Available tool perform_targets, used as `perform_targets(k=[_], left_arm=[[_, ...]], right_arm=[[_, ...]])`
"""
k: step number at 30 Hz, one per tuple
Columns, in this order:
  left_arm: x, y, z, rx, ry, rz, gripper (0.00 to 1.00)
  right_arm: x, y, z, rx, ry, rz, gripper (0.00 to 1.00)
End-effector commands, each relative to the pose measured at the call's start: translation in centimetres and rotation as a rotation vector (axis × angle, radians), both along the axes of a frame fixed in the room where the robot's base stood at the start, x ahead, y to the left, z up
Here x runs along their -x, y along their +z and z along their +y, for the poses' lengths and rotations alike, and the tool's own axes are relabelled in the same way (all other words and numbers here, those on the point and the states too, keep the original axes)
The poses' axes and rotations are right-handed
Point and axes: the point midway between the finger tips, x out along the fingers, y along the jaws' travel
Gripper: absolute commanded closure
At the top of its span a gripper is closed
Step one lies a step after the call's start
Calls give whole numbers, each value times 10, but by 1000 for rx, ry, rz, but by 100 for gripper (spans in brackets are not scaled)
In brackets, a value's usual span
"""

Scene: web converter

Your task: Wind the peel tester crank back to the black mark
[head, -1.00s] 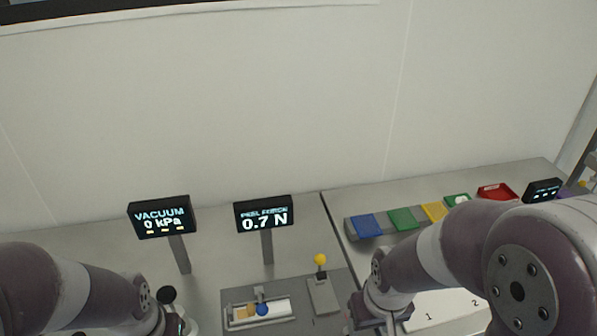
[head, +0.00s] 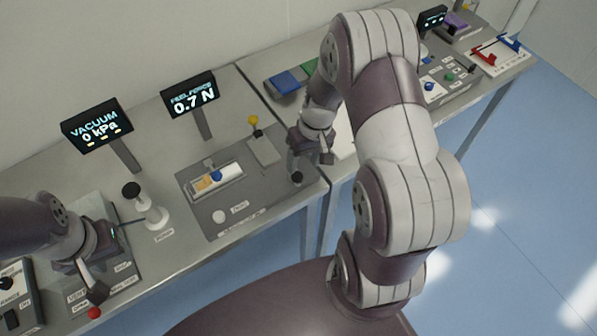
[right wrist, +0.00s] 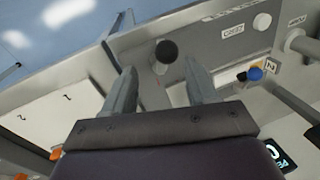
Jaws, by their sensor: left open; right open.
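The peel tester is a grey plate (head: 225,225) with a yellow-and-blue sample carriage (head: 210,180) in a pale channel. Its display (head: 190,95) reads 0.7 N. A black crank knob (head: 297,178) stands at the plate's right edge, below my right gripper (head: 312,155). In the right wrist view the knob (right wrist: 166,52) lies between the lines of the two open fingers (right wrist: 160,72), apart from both. The crank arm is largely hidden, and I cannot make out the black mark. My left gripper (head: 97,287) is open at the far left, near a red knob (head: 94,313).
A yellow-topped lever (head: 253,120) stands behind the crank. A white post with a black knob (head: 132,190) and the vacuum display (head: 97,125) stand to the left. Blue (head: 285,82) and green trays are on the right-hand bench.

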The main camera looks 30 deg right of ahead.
Motion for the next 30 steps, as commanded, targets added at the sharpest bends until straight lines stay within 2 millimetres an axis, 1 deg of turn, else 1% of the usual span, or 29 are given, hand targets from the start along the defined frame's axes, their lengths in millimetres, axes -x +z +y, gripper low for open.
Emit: perform_targets(k=[1, 3, 6, 8, 12, 18, 19, 20, 21, 23, 24, 30], left_arm=[[0, 6, 0, 0, 0, 0, 57], [0, 9, 0, 0, 0, 0, 57], [0, 11, 0, 0, 0, 0, 57], [0, 12, 0, 0, 1, 1, 57], [0, 12, 0, 0, 0, 0, 57], [0, 12, 0, 0, 0, 0, 57], [0, 12, 0, 0, 0, 0, 57], [0, 12, 0, 0, 0, 0, 57], [0, 12, 0, 0, 0, 0, 57], [0, 12, 0, 0, 0, 0, 57], [0, 12, 0, 0, 0, 0, 57], [0, 12, 0, 0, 0, 0, 57]], right_arm=[[2, -9, 3, 0, 0, 5, 43], [1, -25, 6, -1, 1, 5, 43], [0, -43, 10, 0, -1, 2, 43], [0, -50, 11, 1, 0, 1, 43], [0, -58, 12, 1, 0, -1, 43], [0, -58, 12, 2, 0, -1, 43], [0, -58, 12, 2, 0, -1, 49], [0, -58, 12, 2, 0, -1, 59], [0, -58, 12, 2, 0, -1, 72], [0, -58, 12, 2, 0, -1, 91], [0, -58, 12, 1, 0, -1, 97], [0, -58, 13, 1, -5, 0, 97]])
